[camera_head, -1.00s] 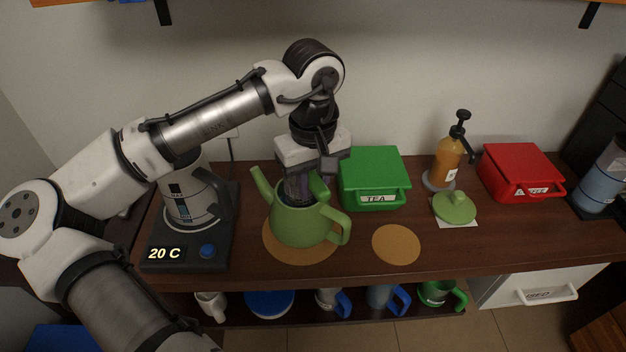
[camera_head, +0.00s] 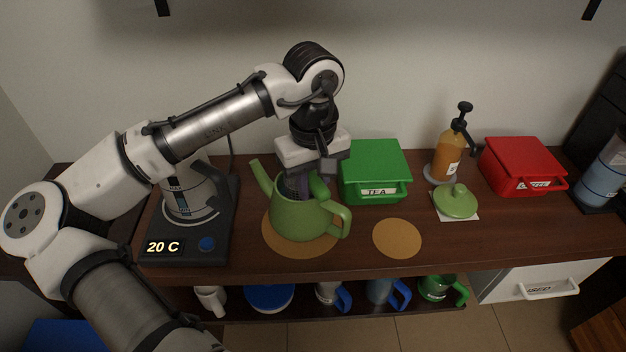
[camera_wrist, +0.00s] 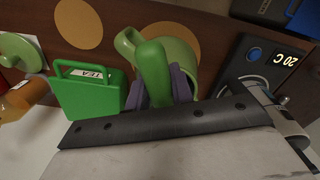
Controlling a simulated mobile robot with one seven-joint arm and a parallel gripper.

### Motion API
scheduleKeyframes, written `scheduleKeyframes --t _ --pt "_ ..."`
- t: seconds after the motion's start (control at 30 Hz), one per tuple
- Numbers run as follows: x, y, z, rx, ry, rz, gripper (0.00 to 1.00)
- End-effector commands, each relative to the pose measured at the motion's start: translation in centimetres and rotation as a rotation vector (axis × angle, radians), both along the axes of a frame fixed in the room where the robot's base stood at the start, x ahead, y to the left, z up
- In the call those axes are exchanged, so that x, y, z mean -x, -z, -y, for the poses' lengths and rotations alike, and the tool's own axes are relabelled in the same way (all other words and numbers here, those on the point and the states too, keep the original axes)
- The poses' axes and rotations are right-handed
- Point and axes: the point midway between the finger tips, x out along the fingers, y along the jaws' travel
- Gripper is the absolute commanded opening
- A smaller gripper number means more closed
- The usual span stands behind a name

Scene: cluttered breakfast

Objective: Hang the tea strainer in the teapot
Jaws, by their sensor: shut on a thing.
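The green teapot (camera_head: 298,220) stands without its lid on a round cork mat (camera_head: 272,241), spout to the left and handle to the right. My gripper (camera_head: 297,186) is over its mouth, pointing down. In the wrist view my gripper (camera_wrist: 161,88) has its purple fingers closed around a thick green handle (camera_wrist: 152,70), which looks like the tea strainer's. The same green handle (camera_head: 319,185) shows at the teapot's rim in the head view. The strainer's basket is hidden by the fingers and the teapot, so I cannot tell whether it rests on the rim.
A kettle on its base (camera_head: 188,240) stands close on the left, and the green tea box (camera_head: 375,165) close on the right. The teapot lid (camera_head: 456,202), a pump bottle (camera_head: 446,160) and a red box (camera_head: 520,165) stand farther right. A second cork mat (camera_head: 397,238) is empty.

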Motion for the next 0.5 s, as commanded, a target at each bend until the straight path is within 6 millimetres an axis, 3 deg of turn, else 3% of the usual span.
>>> scheduleKeyframes --t 0.5 --pt "-0.01 1.10 0.00 0.000 0.000 0.001 0.00"
